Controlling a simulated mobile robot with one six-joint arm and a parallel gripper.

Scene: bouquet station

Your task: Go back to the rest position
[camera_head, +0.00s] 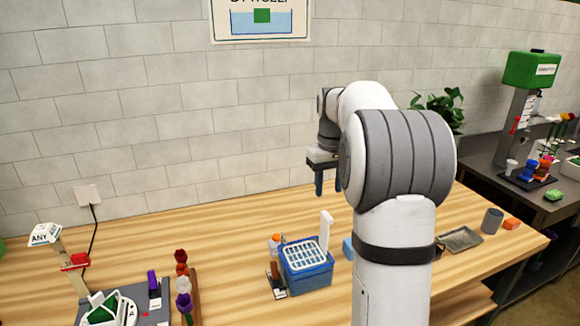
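My gripper (328,183) hangs from my raised white and grey arm, in the middle of the head view. My arm's large grey joint and upright white link hide part of the worktop on the right.
A blue basket with a white grid top stands near the middle. Red, white and purple flowers (183,285) stand left of it. A grey tray (460,238) and grey cup (492,221) are at right. A green-topped machine (532,70) stands on a dark side counter. The worktop's back middle is clear.

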